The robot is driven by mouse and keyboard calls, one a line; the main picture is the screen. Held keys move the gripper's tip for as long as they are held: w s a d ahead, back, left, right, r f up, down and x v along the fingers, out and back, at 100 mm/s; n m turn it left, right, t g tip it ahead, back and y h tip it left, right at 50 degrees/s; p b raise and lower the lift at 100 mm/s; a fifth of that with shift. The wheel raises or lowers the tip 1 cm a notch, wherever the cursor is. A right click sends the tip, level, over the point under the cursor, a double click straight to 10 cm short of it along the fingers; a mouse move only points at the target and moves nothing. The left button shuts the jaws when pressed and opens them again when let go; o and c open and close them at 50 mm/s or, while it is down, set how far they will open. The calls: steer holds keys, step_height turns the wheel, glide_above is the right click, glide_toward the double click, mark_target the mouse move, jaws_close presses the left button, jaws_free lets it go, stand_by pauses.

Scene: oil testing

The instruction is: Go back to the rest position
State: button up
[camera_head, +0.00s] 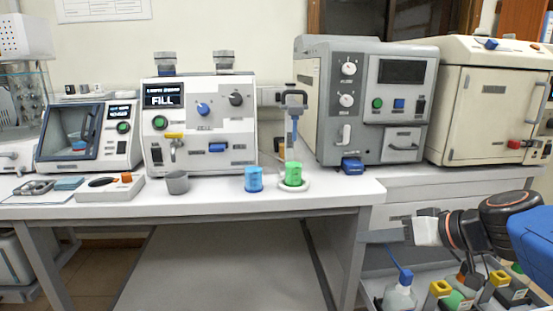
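My arm enters from the right edge, with a blue link (532,238) and a black wrist joint (505,212). My gripper (368,236) is at its left end, pointing left, in front of the bench's right front leg in the picture. Its fingers look like one thin grey bar, so whether they are open or shut is unclear. No object shows between them. A green cup (293,174) stands on a white round base on the bench, and a blue cup (254,179) stands left of it; both are apart from my gripper.
A grey cup (177,182) stands farther left on the white bench (215,198). Several machines line the back, including one with a "FILL" display (164,95). Below my arm are a blue-capped bottle (400,292) and several yellow-topped items (440,288).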

steer(key=s+d+f+m+g+h, duration=0.1)
steer(key=s+d+f+g+h, duration=0.1)
steer(key=s+f, duration=0.3)
steer(key=s+d+f+m+g+h, duration=0.1)
steer(key=s+d+f+h, duration=0.3)
steer(key=s, duration=0.4)
steer(key=shift+d+f+m+g+h, duration=0.25)
steer(key=shift+f+m+g+h, duration=0.15)
steer(key=shift+f+h, duration=0.4)
steer(key=shift+c, duration=0.6)
